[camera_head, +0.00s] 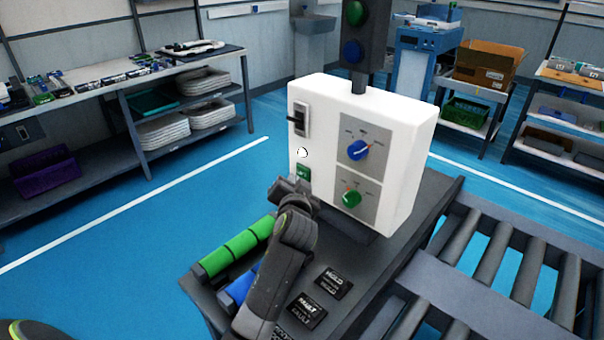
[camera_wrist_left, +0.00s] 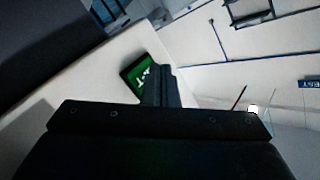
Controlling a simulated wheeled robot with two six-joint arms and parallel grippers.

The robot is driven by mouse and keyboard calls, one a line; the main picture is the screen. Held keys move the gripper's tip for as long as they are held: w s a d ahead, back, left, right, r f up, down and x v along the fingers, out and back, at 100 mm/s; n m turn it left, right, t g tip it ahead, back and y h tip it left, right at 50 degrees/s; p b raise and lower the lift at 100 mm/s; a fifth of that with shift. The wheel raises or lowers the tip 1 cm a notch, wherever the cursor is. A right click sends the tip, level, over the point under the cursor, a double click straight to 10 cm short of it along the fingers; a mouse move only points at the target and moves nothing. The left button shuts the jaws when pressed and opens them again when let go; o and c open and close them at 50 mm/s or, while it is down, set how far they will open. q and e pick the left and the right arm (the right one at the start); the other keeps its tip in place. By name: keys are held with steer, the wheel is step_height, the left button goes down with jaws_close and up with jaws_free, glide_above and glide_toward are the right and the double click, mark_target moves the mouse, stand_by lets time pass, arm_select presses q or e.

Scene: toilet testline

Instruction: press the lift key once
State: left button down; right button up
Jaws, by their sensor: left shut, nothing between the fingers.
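A white control box (camera_head: 370,110) stands on a dark bench. A small green key (camera_head: 303,172) with a white marking sits low on its left front; the marking is too small to read, so I cannot confirm it is the lift key. My left gripper (camera_head: 296,188) is shut and empty just in front of and below this key. In the left wrist view the green key (camera_wrist_left: 138,74) is partly hidden behind the shut fingertips (camera_wrist_left: 160,84). I cannot tell whether they touch it. My right gripper is not in view.
A green roll (camera_head: 240,245) and HOLD (camera_head: 333,282) and FAULT (camera_head: 306,310) plates lie on the bench. A roller conveyor (camera_head: 500,275) is at right.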

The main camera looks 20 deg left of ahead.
arm_select(q)
steer(key=shift+w, duration=0.15)
steer(key=shift+w+d, duration=0.15)
steer(key=shift+w, duration=0.1)
